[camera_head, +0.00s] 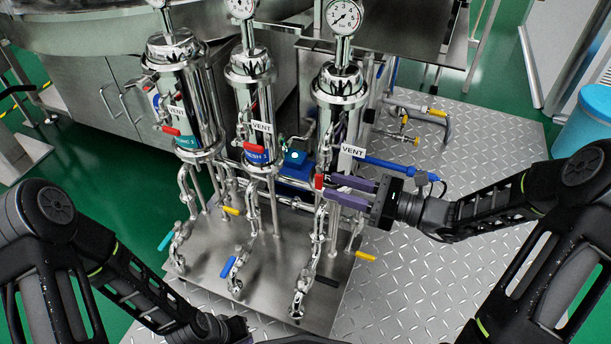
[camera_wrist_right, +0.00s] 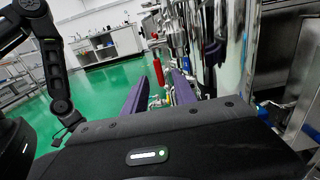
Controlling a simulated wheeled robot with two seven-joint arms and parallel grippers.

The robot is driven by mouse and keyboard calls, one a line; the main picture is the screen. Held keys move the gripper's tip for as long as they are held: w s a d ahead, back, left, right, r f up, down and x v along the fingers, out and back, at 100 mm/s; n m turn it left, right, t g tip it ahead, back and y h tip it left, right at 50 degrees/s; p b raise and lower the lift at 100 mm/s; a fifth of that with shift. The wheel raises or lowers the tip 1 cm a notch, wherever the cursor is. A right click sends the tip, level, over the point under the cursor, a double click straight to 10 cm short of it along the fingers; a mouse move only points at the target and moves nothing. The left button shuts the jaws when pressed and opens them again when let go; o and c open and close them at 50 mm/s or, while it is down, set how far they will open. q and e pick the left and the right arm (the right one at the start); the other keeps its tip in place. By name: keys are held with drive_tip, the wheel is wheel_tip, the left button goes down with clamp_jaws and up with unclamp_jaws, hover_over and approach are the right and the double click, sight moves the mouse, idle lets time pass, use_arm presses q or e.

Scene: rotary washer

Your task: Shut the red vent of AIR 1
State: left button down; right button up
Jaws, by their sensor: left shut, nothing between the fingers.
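Three steel cylinders with gauges and VENT tags stand in a row. The right one (camera_head: 341,88) has a red vent handle (camera_head: 319,181) low on its front, pointing down; its name label is not readable, so I cannot confirm it is AIR 1. My right gripper (camera_head: 330,186) is open, its purple fingers just right of this handle. In the right wrist view the red handle (camera_wrist_right: 158,72) appears between the fingertips, upright; contact cannot be told. My left gripper (camera_head: 235,326) is low at the bottom edge, shut and empty, far from the handle, with its fingertips barely visible.
The middle cylinder (camera_head: 251,75) and left cylinder (camera_head: 180,85) have red handles too. Pipes with yellow, blue and teal levers stand below on a steel plate (camera_head: 195,292). A blue pipe (camera_head: 385,163) runs behind my right gripper. The checker-plate floor (camera_head: 440,285) is clear at right.

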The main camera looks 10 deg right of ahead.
drive_tip(key=b+x, duration=0.2)
drive_tip(key=x, duration=0.5)
drive_tip(key=shift+w+a+b, duration=0.25)
drive_tip(key=shift+a+b, duration=0.1)
drive_tip(key=shift+c, duration=0.3)
clamp_jaws()
idle(0.8)
